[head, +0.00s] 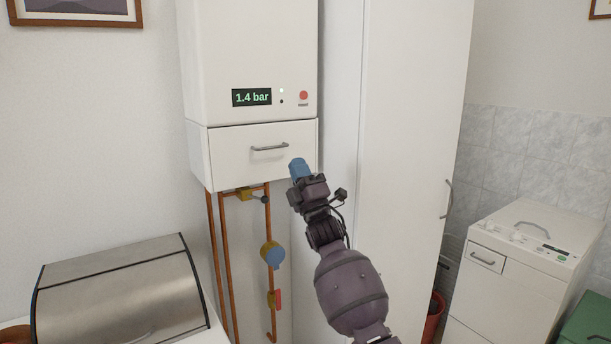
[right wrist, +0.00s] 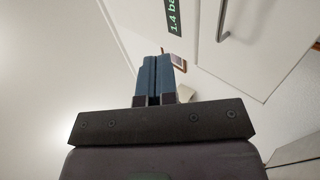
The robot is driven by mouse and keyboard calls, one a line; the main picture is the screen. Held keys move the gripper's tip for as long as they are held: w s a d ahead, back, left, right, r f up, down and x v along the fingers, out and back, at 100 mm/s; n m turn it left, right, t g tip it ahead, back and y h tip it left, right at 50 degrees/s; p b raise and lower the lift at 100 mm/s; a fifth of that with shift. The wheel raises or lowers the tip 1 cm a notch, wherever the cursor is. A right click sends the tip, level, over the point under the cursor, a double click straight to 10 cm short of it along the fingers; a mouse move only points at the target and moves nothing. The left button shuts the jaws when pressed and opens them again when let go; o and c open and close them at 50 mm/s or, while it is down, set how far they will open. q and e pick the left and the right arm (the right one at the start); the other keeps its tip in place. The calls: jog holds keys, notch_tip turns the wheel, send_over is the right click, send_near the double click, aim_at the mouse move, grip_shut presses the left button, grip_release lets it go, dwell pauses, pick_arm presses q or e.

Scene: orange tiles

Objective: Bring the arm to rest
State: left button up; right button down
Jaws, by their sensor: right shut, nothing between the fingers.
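My right gripper (head: 298,166) is raised in front of the lower right part of the white boiler, just below and right of the drawer-like panel's handle (head: 269,147). Its blue fingers also show in the right wrist view (right wrist: 154,78), close together with nothing between them. From these views I cannot tell how far the fingertips are from the panel. The boiler panel (head: 235,150) looks closed. My left gripper is not in view.
The boiler display (head: 252,97) reads 1.4 bar, with a red button (head: 303,95) beside it. Copper pipes with a blue valve (head: 272,254) run below. A tall white cabinet (head: 405,130) stands right, a bread box (head: 120,290) lower left, a white washer (head: 530,250) lower right.

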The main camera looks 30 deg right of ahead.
jog(key=s+a+f+m+g+h, duration=0.1)
jog(key=s+a+f+m+g, duration=0.25)
jog(key=f, duration=0.55)
jog(key=s+d+f+m+g+h, duration=0.1)
jog(key=s+f+m+g, duration=0.2)
jog(key=s+f+m, duration=0.35)
jog(key=s+a+f+m+g, duration=0.25)
jog(key=f+m, duration=0.35)
jog(key=f, duration=0.5)
jog(key=s+f+m+g, duration=0.1)
jog(key=s+f+g, duration=0.2)
jog(key=s+f, duration=0.8)
jog(key=s+a+f+m+g, duration=0.1)
jog(key=s+f+g, duration=0.3)
jog(key=s+f, duration=0.7)
jog(key=s, duration=0.4)
jog(key=shift+s+h, duration=0.3)
jog(key=shift+s, duration=0.1)
